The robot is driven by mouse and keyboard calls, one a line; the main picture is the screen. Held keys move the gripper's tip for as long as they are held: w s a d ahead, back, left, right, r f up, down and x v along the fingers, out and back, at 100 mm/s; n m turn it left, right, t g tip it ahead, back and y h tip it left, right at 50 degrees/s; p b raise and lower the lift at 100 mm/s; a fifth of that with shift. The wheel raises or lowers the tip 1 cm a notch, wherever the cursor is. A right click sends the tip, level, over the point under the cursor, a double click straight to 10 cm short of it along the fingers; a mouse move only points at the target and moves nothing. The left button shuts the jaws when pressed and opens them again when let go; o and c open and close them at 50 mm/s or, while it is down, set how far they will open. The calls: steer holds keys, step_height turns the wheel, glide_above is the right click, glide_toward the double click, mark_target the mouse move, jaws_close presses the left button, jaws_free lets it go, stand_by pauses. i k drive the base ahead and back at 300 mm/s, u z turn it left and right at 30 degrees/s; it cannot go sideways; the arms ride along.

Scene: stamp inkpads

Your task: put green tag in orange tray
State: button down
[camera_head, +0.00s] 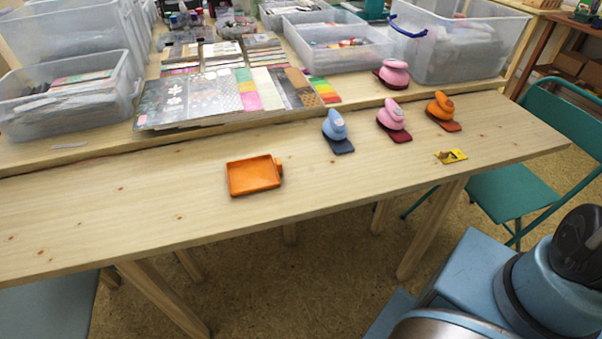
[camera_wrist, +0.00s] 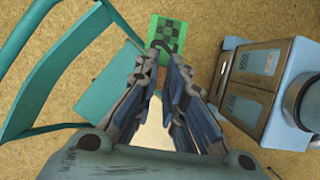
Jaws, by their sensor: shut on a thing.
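The green tag (camera_wrist: 168,33), with a dark checkered pattern, shows in the wrist view just beyond my fingertips. My gripper (camera_wrist: 160,55) is shut on its near end. In the wrist view the tag is seen above the floor, away from the table. The orange tray (camera_head: 253,176) lies flat on the front part of the wooden table in the head view, and its inside looks empty. The tag and my gripper are not visible in the head view.
Teal chairs (camera_head: 503,190) stand beside the table. The tabletop left of the tray is clear.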

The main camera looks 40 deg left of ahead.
mark_target(251, 168)
steer(key=z, duration=0.05)
steer(key=k, duration=1.3)
steer(key=u, duration=2.05)
